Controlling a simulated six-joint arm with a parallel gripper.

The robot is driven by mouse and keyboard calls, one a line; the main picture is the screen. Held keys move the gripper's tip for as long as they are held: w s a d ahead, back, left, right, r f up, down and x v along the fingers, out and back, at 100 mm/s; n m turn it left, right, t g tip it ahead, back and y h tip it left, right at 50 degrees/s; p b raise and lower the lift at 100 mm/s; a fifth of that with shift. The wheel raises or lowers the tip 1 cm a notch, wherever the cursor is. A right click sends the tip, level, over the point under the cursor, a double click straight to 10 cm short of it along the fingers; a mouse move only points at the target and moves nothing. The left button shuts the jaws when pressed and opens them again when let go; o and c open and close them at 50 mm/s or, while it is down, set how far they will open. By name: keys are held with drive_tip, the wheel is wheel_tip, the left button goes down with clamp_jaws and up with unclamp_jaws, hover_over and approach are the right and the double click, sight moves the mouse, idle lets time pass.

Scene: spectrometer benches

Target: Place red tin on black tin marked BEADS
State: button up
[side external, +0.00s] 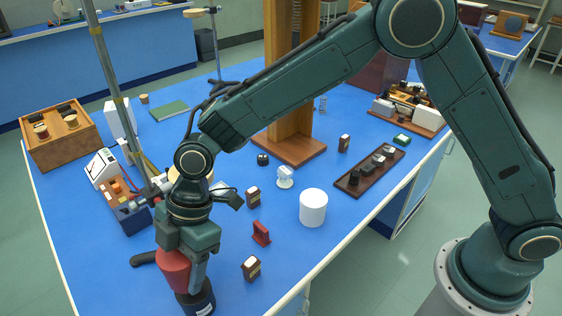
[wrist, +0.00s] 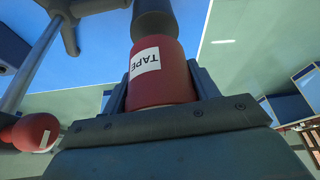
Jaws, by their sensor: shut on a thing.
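My gripper (side external: 184,272) is at the near left of the blue bench, pointing down and shut on the red tin (side external: 172,267). In the wrist view the red tin (wrist: 165,82) sits between the two fingers, with a white label reading TAPE. The black tin (side external: 199,301) is directly below the red tin in the side view, with part of a white label showing; its lettering is not readable. The black tin (wrist: 153,20) also shows just beyond the red tin in the wrist view. The two look in line and close; I cannot tell if they touch.
A metal stand pole (side external: 118,95) rises behind my gripper. A dark curved object (side external: 146,259) lies to its left. Small brown blocks (side external: 251,267), a red block (side external: 261,233) and a white cylinder (side external: 313,208) stand to the right. A wooden column (side external: 290,90) stands farther back.

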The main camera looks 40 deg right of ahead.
sight(186, 278)
drive_tip(key=shift+f, duration=1.9)
drive_tip(key=shift+f, duration=0.15)
drive_tip(key=o, duration=1.1)
drive_tip(key=v, duration=1.2)
